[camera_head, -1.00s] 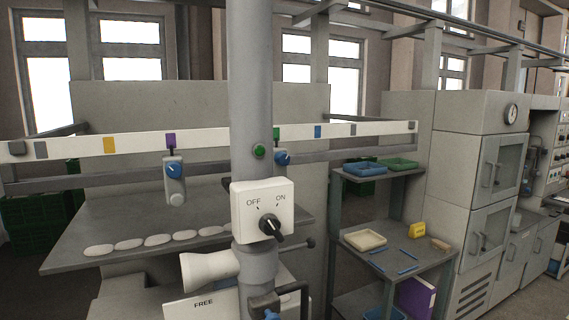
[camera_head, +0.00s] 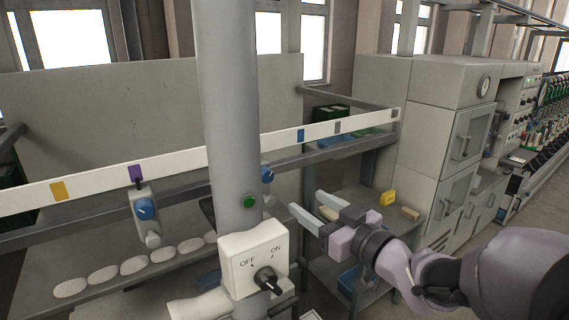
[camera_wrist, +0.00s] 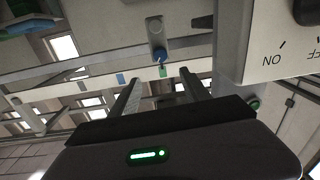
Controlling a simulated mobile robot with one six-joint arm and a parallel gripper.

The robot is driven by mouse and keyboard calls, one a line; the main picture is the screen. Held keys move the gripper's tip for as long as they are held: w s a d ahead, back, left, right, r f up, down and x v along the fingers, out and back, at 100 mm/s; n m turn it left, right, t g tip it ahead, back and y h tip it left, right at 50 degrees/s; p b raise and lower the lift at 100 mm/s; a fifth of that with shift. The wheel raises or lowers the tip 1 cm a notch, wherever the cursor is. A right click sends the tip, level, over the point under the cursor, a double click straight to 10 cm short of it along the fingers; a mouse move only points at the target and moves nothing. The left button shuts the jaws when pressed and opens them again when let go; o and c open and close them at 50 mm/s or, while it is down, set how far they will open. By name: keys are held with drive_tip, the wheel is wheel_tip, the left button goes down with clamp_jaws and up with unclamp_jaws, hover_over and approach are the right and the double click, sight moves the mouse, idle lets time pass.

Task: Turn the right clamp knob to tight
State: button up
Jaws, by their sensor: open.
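The right clamp's blue knob (camera_head: 267,173) is mostly hidden behind the grey column in the head view. In the wrist view, which looks upside down, the right clamp (camera_wrist: 156,32) shows with its blue knob (camera_wrist: 158,55) by a green tag (camera_wrist: 163,72) on the white rail. My gripper (camera_head: 304,202) is open and empty, right of the column and apart from the knob. In the wrist view the knob lies beyond the gap between my fingertips (camera_wrist: 160,76). The knob's pointer is too small to read.
The column (camera_head: 232,110) carries an OFF/ON switch box (camera_head: 240,262) and a green button (camera_head: 250,202) near my gripper. The left clamp's blue knob (camera_head: 145,208) sits by a purple tag (camera_head: 135,172). A shelf rack and grey cabinets (camera_head: 445,110) stand at right.

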sight(269, 176)
drive_tip(key=p+x, duration=0.1)
drive_tip(key=x, duration=1.4)
drive_tip(key=shift+w+a+p, duration=0.2)
drive_tip(key=shift+a+p, duration=0.05)
drive_tip(key=shift+p, duration=0.05)
clamp_jaws()
